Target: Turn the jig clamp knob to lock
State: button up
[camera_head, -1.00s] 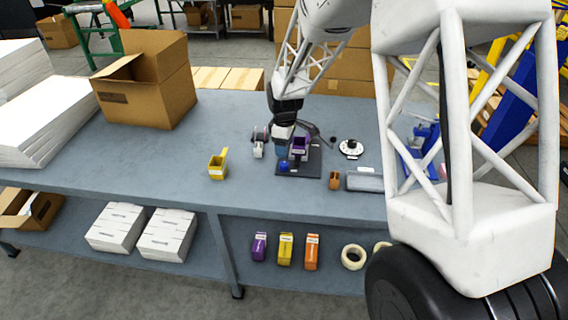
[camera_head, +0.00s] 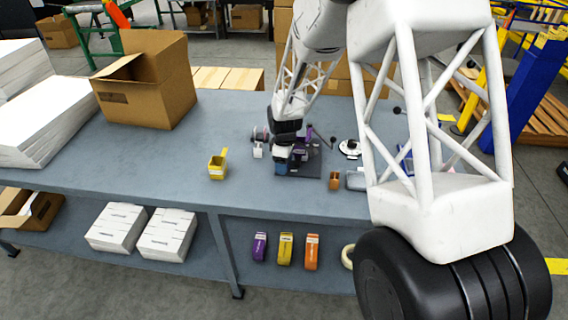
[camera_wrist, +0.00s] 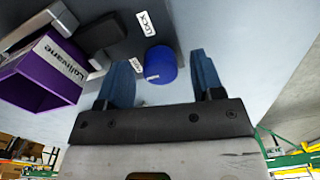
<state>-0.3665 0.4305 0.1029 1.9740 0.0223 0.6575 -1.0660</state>
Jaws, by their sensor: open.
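The blue clamp knob (camera_wrist: 160,65) shows in the wrist view at the edge of the dark jig plate (camera_wrist: 100,22). A white LOCK label (camera_wrist: 147,23) lies on the plate beyond it, and a smaller label (camera_wrist: 136,66) sits beside the knob. My gripper (camera_wrist: 161,72) is open, its two blue fingers on either side of the knob; I cannot tell whether they touch it. A purple carton (camera_wrist: 42,75) stands in the jig at the left. In the head view my gripper (camera_head: 283,160) hides the knob and part of the jig.
A yellow holder (camera_head: 217,168) stands left of the jig on the grey bench (camera_head: 150,155). A small orange box (camera_head: 335,181) and a black-and-white dial (camera_head: 349,148) are to its right. A large cardboard box (camera_head: 150,85) stands at the back left. My arm covers the bench's right side.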

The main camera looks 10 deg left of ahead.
jog(key=shift+f, duration=0.25)
jog(key=c, duration=0.9)
